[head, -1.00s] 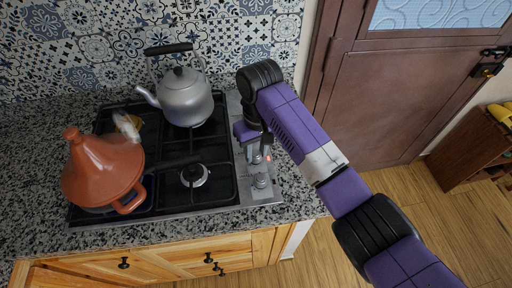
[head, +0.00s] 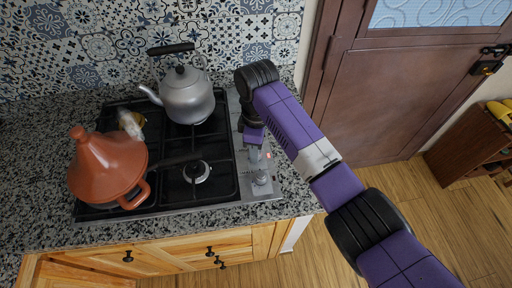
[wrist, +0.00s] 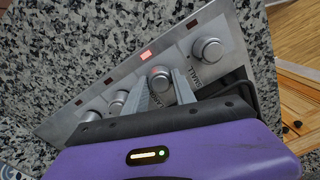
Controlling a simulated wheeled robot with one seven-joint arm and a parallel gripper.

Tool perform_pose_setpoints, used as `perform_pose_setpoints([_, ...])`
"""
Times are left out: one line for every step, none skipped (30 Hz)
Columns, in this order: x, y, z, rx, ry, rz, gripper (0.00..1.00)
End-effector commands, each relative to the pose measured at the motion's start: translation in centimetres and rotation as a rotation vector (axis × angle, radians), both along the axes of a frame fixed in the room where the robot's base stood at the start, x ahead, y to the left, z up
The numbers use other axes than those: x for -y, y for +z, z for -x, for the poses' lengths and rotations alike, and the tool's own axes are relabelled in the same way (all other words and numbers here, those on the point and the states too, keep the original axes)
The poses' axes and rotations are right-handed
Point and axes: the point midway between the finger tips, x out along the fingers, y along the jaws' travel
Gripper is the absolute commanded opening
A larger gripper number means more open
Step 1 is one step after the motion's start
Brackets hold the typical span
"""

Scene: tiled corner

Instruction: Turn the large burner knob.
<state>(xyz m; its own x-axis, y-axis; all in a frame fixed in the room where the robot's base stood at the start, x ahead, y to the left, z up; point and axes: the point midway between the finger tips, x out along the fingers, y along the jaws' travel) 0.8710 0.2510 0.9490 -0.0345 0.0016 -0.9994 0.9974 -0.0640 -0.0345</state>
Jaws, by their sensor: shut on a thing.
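The burner knobs are silver cylinders in a row on the steel control strip (wrist: 88,84) of the stove. My gripper (wrist: 162,80) is shut on one burner knob (wrist: 160,74), second from the right in the wrist view, with a finger on each side of it. Another knob (wrist: 208,49), to its right, stands free and looks at least as big. Two more knobs, one of them here (wrist: 118,97), are to the left, partly behind my gripper. In the head view my gripper (head: 254,150) points down at the strip, and my wrist hides part of the row.
A red light (wrist: 147,54) glows by the held knob. An orange tagine (head: 106,165) and a grey kettle (head: 187,98) stand on the black hob left of the strip. Speckled granite counter (head: 290,185) lies bare to the right. A brown door (head: 400,95) stands beyond.

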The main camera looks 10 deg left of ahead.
Motion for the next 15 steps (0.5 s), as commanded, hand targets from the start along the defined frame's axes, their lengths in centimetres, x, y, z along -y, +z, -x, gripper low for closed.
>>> perform_pose_setpoints([-0.06, 0.14, -0.04, 0.001, 0.03, -0.001, 0.0])
perform_pose_setpoints([-0.07, 0.14, -0.04, 0.001, 0.05, -0.002, 0.0])
perform_pose_setpoints([-0.07, 0.14, -0.04, 0.001, 0.073, -0.001, 0.0])
perform_pose_setpoints([-0.07, 0.14, -0.04, 0.001, 0.088, -0.002, 0.0])
perform_pose_setpoints([-0.08, 0.14, -0.04, 0.002, 0.104, -0.001, 0.0])
perform_pose_setpoints([-0.08, 0.14, -0.03, 0.002, 0.121, -0.002, 0.0])
perform_pose_setpoints([-0.08, 0.14, -0.04, 0.002, 0.134, -0.001, 0.0])
perform_pose_setpoints([-0.09, 0.14, -0.04, 0.002, 0.145, -0.002, 0.0])
perform_pose_setpoints([-0.09, 0.14, -0.04, 0.002, 0.158, -0.002, 0.0])
perform_pose_setpoints([-0.09, 0.14, -0.03, 0.002, 0.167, -0.002, 0.0])
perform_pose_setpoints([-0.09, 0.14, -0.03, 0.002, 0.175, -0.002, 0.0])
perform_pose_setpoints([-0.09, 0.14, -0.03, 0.002, 0.183, -0.002, 0.0])
perform_pose_setpoints([-0.1, 0.14, -0.04, 0.002, 0.189, -0.002, 0.0])
perform_pose_setpoints([-0.1, 0.14, -0.03, 0.002, 0.194, -0.003, 0.0])
perform_pose_setpoints([-0.1, 0.14, -0.03, 0.002, 0.199, -0.003, 0.0])
